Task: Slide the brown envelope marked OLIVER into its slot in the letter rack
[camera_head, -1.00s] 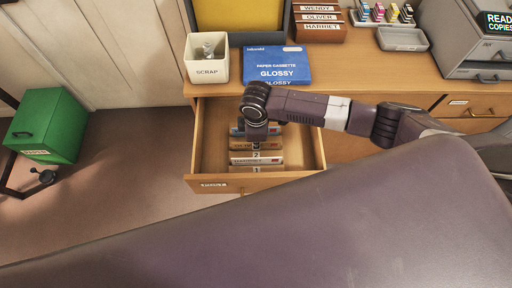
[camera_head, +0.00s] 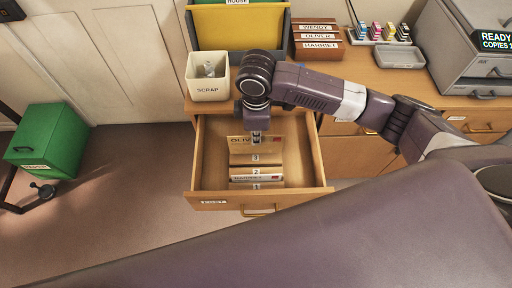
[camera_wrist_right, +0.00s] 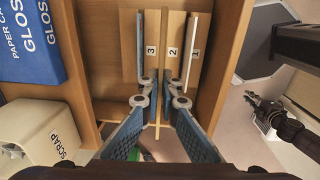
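The brown envelope marked OLIVER (camera_head: 240,141) stands upright at the open drawer, raised above the divider marked 3. My right gripper (camera_head: 257,138) is at its top edge and hides part of the name. In the right wrist view the fingers (camera_wrist_right: 160,100) close in from both sides on the envelope's thin brown edge. The wooden letter rack (camera_head: 318,48) stands on the desk at the back right, with strips marked WENDY, OLIVER and HARRIET. A dark jointed arm part (camera_wrist_right: 290,125), perhaps my left arm, shows at the right of the wrist view; its finger state is unclear.
The open drawer (camera_head: 200,165) holds numbered dividers and other envelopes. The SCRAP bin (camera_head: 207,88) and yellow-fronted tray (camera_head: 237,25) stand behind it. A blue GLOSSY box (camera_wrist_right: 30,38) lies on the desk. Ink cartridges (camera_head: 376,30), a grey tray (camera_head: 400,57) and the printer (camera_head: 465,55) are right of the rack.

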